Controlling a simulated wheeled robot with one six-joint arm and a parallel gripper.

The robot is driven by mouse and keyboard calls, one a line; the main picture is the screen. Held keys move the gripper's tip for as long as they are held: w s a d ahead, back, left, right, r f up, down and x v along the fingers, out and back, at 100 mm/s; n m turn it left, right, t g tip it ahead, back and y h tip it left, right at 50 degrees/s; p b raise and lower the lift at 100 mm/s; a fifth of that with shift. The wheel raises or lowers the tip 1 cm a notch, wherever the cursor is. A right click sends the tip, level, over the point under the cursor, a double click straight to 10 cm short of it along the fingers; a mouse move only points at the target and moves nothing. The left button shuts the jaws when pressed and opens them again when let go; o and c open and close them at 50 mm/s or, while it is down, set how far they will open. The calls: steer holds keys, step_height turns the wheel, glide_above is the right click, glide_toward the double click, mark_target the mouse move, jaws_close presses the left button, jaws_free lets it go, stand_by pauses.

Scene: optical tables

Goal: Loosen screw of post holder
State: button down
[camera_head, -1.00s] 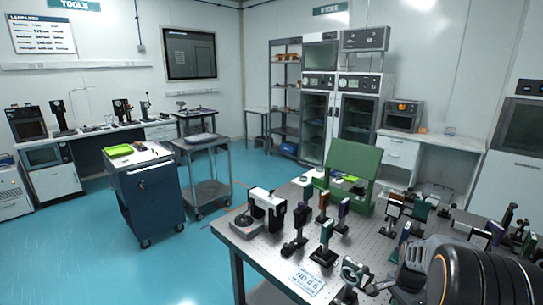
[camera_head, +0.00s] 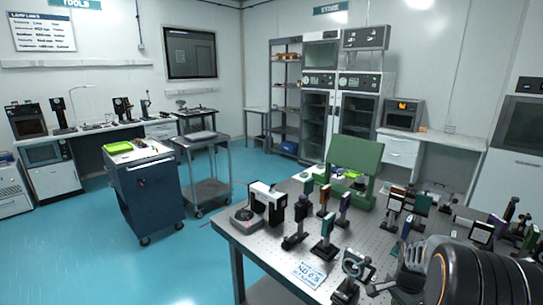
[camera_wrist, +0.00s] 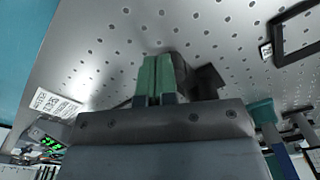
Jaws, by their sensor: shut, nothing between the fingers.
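Several post holders stand on the perforated optical table (camera_head: 270,250), carrying optics on posts. The nearest to my gripper is a post holder with a round ring mount (camera_head: 356,267), at the front of the table. My gripper (camera_head: 374,288) is low, just right of its base, at the bottom of the head view. In the wrist view my gripper (camera_wrist: 160,60) shows two green fingers pressed together, empty, over the table. A dark holder base (camera_wrist: 207,82) is partly hidden behind and right of the fingers. I cannot make out its screw, or whether the fingers touch it.
A white label card (camera_head: 311,274) lies left of the ring mount. Another post with a green optic (camera_head: 326,228) stands behind it. Several mounts crowd the table's right side, around my arm. A green panel (camera_head: 355,165) stands at the back. The table's left front corner is clear.

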steer(key=shift+a+f, duration=0.35)
steer(key=shift+f, duration=0.25)
stand_by(0.3)
steer(key=shift+w+a, duration=0.2)
steer(key=shift+w, duration=0.45)
steer(key=shift+w+d+r, duration=0.1)
steer(key=shift+a, duration=0.35)
steer(key=shift+w+a+p, duration=0.1)
steer(key=shift+w+p, duration=0.25)
steer(key=shift+p, duration=0.1)
step_height(320, 180, up, 6)
steer(key=p, duration=0.4)
steer(key=shift+d, duration=0.25)
